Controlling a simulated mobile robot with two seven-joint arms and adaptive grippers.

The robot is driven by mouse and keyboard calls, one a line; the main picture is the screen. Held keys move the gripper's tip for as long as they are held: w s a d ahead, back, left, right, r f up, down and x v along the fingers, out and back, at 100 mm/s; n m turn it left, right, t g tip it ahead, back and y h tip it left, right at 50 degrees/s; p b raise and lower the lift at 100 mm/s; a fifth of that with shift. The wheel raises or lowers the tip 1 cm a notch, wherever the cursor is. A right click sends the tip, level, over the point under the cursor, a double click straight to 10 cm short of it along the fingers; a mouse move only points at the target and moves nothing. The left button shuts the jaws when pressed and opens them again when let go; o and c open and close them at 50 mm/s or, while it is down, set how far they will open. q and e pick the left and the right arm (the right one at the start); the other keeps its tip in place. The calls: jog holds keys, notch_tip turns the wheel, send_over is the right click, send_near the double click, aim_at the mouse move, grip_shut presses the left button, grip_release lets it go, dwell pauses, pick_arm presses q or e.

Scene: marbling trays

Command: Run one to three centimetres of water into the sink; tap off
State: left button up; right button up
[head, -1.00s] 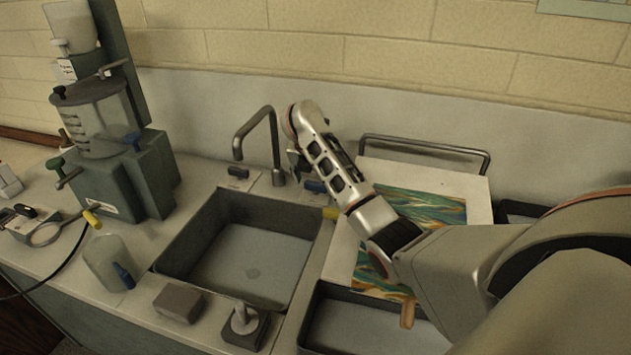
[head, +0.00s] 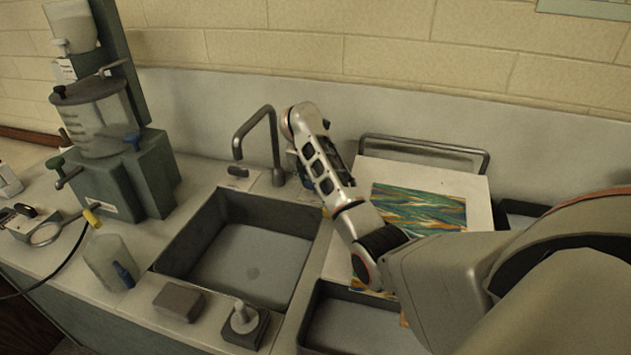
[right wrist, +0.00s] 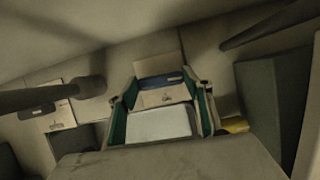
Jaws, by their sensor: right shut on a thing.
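The sink (head: 201,215) is a dark grey basin left of my right arm in the head view. Its flat, pale floor shows a faint round drain; I cannot tell whether shallow water covers it. The bent grey tap (head: 256,122) stands at its back edge, and no stream shows below the spout. A dark lever (head: 238,171) sits left of the tap. In the right wrist view, my right gripper (right wrist: 163,90) is shut on the blue lever (right wrist: 168,79) right of the tap, between its green-sided fingers. My left gripper is out of view.
A second tray (head: 350,325) and a marbled sheet (head: 418,207) on a white board lie to the right. A dispenser (head: 118,165) and clear beaker (head: 110,262) stand left.

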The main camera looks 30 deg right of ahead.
jog(key=shift+r+m+h+b, duration=0.1)
jog(key=shift+m+h+b, duration=0.25)
jog(key=shift+m, duration=0.35)
jog(key=o, duration=1.1)
jog(key=v, duration=1.2)
jog(key=shift+w+d, duration=0.1)
jog(key=shift+w, duration=0.1)
